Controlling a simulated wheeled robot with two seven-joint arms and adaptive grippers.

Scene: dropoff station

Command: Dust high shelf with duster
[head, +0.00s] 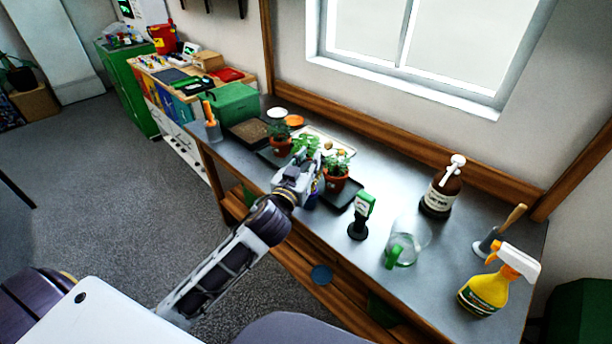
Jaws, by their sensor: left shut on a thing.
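My left gripper (308,172) reaches in over the front edge of the workbench, among the potted plants. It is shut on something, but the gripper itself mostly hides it. A dark blue patch (313,199) shows just below the fingers; I cannot tell whether it is the held thing. I cannot make out a duster or a high shelf in this view. My right gripper is not in view.
The grey workbench (385,290) holds potted plants (336,182), a brown pump bottle (441,190), a glass jug (408,243), a green-and-black tool (361,215) and a yellow spray bottle (489,290). A window (430,40) is behind. Floor (110,190) at left is clear.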

